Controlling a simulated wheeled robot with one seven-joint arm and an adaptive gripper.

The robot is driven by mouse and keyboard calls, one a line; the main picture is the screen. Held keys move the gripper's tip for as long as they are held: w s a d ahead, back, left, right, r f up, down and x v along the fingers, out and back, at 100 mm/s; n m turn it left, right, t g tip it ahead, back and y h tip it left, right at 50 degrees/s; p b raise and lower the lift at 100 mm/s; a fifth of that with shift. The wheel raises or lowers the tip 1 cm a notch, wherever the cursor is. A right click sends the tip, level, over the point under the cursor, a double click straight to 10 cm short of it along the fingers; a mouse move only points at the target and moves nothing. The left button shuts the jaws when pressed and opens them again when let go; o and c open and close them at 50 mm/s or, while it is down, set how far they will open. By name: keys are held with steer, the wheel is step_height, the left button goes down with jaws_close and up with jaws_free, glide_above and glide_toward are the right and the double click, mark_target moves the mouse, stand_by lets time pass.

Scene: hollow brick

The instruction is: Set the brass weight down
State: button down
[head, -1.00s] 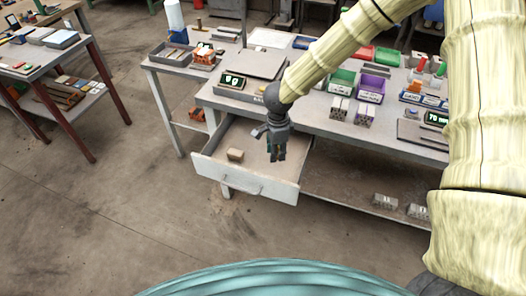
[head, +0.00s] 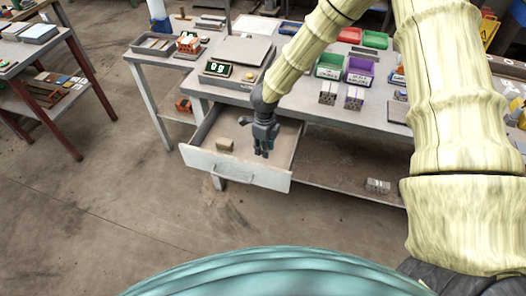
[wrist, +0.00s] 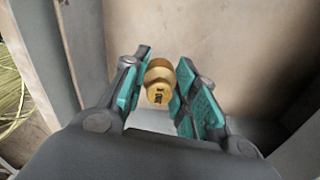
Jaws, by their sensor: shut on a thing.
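My gripper (head: 264,151) is over the right part of an open drawer (head: 235,172), pointing down. In the wrist view my gripper (wrist: 160,95) has its teal-padded fingers closed on the brass weight (wrist: 158,94), a small golden knobbed cylinder with a dark mark on its face. The drawer's pale floor (wrist: 235,50) shows behind the weight. In the head view the weight is hidden or too small to make out. I cannot tell whether it touches the drawer floor.
The drawer floor between block and gripper is clear.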

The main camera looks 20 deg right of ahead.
mark_target(264, 160)
steer(key=shift+f+p, duration=0.35)
steer(key=shift+f, duration=1.8)
steer(key=shift+f, duration=0.1)
steer(key=c, duration=1.1)
jaws_free()
step_height(264, 160, up, 12)
steer(key=shift+r+b, duration=0.15)
steer(key=shift+b, duration=0.9)
